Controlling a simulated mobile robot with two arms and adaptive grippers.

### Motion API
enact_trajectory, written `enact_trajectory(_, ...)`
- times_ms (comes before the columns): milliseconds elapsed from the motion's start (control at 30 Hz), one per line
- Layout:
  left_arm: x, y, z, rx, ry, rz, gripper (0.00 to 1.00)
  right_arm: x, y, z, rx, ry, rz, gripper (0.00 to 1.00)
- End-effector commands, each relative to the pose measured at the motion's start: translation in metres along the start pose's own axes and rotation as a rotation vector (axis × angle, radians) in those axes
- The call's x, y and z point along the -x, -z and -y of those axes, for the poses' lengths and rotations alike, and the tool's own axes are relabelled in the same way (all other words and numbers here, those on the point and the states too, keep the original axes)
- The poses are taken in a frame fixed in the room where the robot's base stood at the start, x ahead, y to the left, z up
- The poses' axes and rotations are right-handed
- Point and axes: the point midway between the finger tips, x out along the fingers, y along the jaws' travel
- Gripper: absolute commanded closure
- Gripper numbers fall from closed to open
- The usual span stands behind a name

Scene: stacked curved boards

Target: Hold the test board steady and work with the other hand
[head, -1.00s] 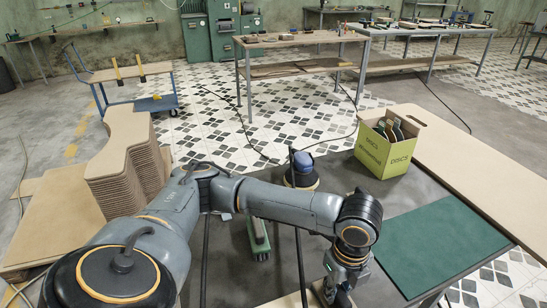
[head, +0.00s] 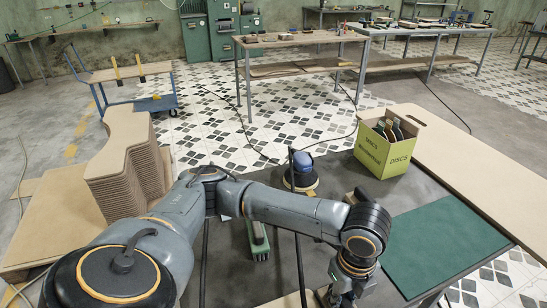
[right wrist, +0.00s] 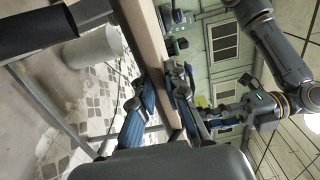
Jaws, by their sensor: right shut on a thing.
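The test board shows in the right wrist view as a pale tan strip (right wrist: 148,40) running down between my right gripper's blue-grey fingers. My right gripper (right wrist: 158,108) is shut on it, one finger on each side. In the head view a pale tan piece (head: 285,301), perhaps the same board, shows at the bottom edge. My left gripper (head: 343,292) is low in the head view, close to that piece and partly cut off. It also shows in the right wrist view (right wrist: 215,122), across the board. Its fingers are too unclear to tell if they are open.
A blue-topped sander (head: 301,172) and a green block tool (head: 258,240) lie on the grey table. A yellow-green discs box (head: 385,155) stands behind a dark green mat (head: 445,248). Stacked curved boards (head: 125,165) stand at left.

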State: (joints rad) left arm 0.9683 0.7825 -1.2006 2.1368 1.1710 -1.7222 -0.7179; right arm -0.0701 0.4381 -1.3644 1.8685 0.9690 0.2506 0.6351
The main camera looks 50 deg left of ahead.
Motion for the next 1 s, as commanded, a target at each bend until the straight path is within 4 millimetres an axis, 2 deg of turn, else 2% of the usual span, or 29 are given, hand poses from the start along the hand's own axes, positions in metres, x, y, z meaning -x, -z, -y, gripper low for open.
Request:
enact_trajectory(33,-0.001,0.002,-0.001,-0.006,-0.008,-0.003,1.00,0.002,0.002,-0.007,0.003,-0.013,-0.001,1.00)
enact_trajectory(600,0.037,0.001,0.038,-0.003,-0.002,-0.002,1.00,0.002,0.002,-0.007,0.002,-0.014,0.000,1.00)
enact_trajectory(1000,0.042,0.001,0.042,-0.002,-0.002,-0.001,1.00,0.002,0.001,-0.007,0.002,-0.014,0.001,1.00)
